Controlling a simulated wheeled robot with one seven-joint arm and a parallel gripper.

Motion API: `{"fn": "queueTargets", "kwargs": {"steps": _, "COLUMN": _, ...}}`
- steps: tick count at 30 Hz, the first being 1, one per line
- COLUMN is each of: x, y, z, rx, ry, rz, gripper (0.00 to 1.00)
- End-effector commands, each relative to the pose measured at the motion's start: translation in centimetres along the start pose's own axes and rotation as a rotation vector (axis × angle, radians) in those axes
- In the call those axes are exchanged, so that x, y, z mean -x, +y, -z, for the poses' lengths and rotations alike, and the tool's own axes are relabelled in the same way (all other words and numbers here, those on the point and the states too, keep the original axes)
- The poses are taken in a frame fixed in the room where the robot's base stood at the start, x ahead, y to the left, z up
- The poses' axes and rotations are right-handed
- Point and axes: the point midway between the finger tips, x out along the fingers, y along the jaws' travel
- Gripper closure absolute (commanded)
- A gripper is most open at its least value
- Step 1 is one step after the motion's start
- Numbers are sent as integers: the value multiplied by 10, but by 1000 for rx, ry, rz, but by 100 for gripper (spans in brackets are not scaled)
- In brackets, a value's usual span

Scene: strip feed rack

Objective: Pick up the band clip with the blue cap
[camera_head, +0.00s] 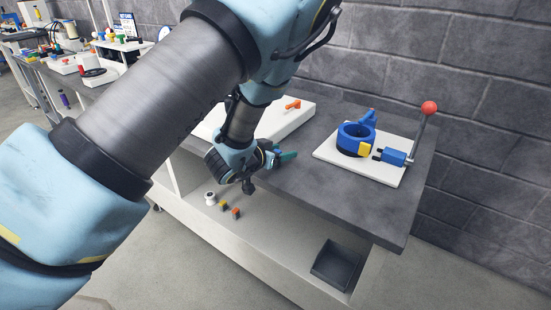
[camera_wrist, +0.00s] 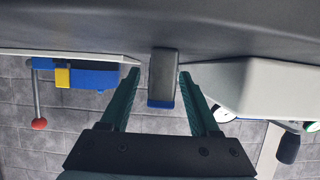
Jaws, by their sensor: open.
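The band clip with the blue cap (camera_wrist: 162,75) shows in the wrist view as a grey block with a blue end, standing on the dark worktop in this upside-down picture. My gripper (camera_wrist: 160,82) has its two green fingers open, one on each side of the clip. Narrow gaps show between the clip and the fingers. In the head view my gripper (camera_head: 286,157) is low at the front part of the worktop, its green fingers pointing right. I cannot make out the clip there; my gripper and arm likely hide it.
A white plate (camera_head: 390,173) on the worktop (camera_head: 310,180) carries a blue ring fixture (camera_head: 356,139) and a red-knobbed lever (camera_head: 429,108). A white block (camera_head: 296,119) lies behind my gripper. Small yellow-topped (camera_head: 224,206) and orange-topped (camera_head: 236,213) pieces and a dark bin (camera_head: 336,265) are lower down.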

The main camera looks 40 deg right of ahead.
Motion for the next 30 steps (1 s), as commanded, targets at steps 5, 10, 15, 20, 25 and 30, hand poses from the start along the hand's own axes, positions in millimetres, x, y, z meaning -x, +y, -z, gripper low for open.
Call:
{"fn": "queueTargets", "kwargs": {"steps": 5, "x": 0, "y": 0, "z": 0, "rx": 0, "ry": 0, "rz": 0, "gripper": 52}}
{"fn": "queueTargets", "kwargs": {"steps": 10, "x": 0, "y": 0, "z": 0, "rx": 0, "ry": 0, "rz": 0, "gripper": 71}}
{"fn": "queueTargets", "kwargs": {"steps": 15, "x": 0, "y": 0, "z": 0, "rx": 0, "ry": 0, "rz": 0, "gripper": 90}}
{"fn": "queueTargets", "kwargs": {"steps": 20, "x": 0, "y": 0, "z": 0, "rx": 0, "ry": 0, "rz": 0, "gripper": 100}}
{"fn": "queueTargets", "kwargs": {"steps": 25, "x": 0, "y": 0, "z": 0, "rx": 0, "ry": 0, "rz": 0, "gripper": 100}}
{"fn": "queueTargets", "kwargs": {"steps": 30, "x": 0, "y": 0, "z": 0, "rx": 0, "ry": 0, "rz": 0, "gripper": 100}}
